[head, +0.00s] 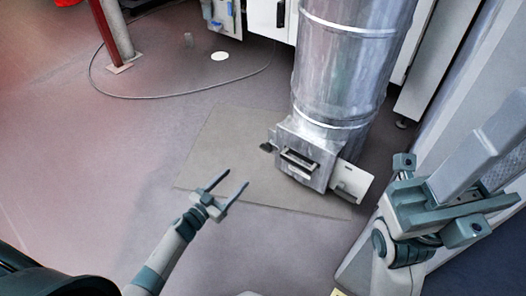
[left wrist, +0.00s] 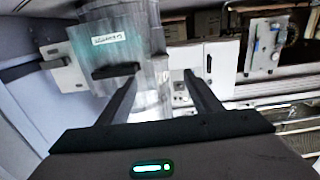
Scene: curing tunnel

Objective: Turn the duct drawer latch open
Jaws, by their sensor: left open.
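The duct's drawer box (head: 321,166) sits at the foot of a silver metal duct (head: 345,65). A dark-framed handle (head: 299,162) is on its front, and a small dark knob (head: 267,147) juts from its left side; I cannot tell which is the latch. The left wrist view shows the box with a label and a dark bar (left wrist: 115,70). A pale plate (head: 350,183) sticks out at the box's right. My left gripper (head: 229,186) is open and empty, apart from the box, to its front left. My right gripper (head: 440,205) is near at the right; its jaws are unclear.
A beige mat (head: 235,140) lies on the floor under the duct's foot. A cable (head: 165,97) curls behind it near a red post (head: 117,35). White cabinets (head: 268,18) stand at the back. The floor left of the mat is clear.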

